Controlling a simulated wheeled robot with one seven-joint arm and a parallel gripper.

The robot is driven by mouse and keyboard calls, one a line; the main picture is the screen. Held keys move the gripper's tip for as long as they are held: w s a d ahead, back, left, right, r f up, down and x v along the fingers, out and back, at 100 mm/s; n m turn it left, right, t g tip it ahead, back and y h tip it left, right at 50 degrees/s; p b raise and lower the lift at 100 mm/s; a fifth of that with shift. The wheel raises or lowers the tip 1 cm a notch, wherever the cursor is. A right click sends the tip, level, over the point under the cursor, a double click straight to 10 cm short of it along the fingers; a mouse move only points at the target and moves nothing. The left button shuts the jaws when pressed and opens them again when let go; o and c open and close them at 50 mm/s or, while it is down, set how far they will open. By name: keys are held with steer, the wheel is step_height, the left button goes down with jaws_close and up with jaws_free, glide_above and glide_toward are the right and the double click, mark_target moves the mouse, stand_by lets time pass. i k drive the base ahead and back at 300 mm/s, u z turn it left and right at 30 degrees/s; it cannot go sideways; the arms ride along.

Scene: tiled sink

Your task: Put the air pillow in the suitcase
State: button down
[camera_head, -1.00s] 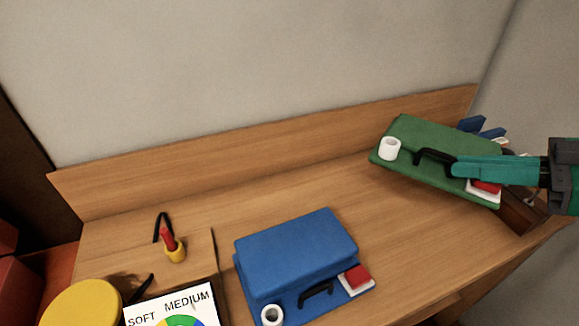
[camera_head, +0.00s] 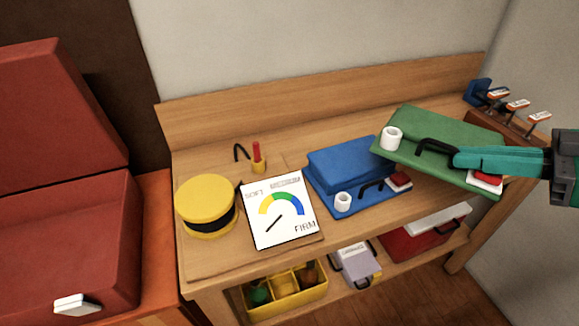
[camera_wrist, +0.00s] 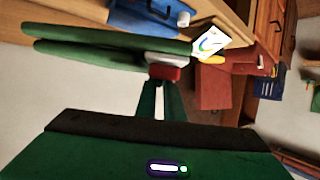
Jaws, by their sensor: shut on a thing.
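A green air pillow (camera_head: 432,150), with a white valve, a black handle and a red-and-white tab, hangs tilted above the right part of the bench. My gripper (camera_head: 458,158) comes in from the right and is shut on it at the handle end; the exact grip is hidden. In the wrist view, the pillow (camera_wrist: 105,45) is seen edge-on beyond my fingers (camera_wrist: 160,97). A similar blue air pillow (camera_head: 345,163) lies on the bench. A red suitcase (camera_head: 65,235) stands at the left with its lid raised; its inside is hard to make out.
A gauge card (camera_head: 279,213) marked soft to firm and a yellow round pump (camera_head: 206,205) stand on the wooden bench (camera_head: 225,262). The lower shelf holds a yellow bin (camera_head: 290,300) and a red case (camera_head: 415,240). Tagged items (camera_head: 513,108) stand at the far right.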

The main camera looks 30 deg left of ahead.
mark_target(30, 298)
steer(key=k, duration=0.75)
steer(key=u, duration=1.35)
steer(key=k, duration=0.85)
steer(key=u, duration=0.5)
steer(key=i, duration=1)
steer(key=z, duration=0.05)
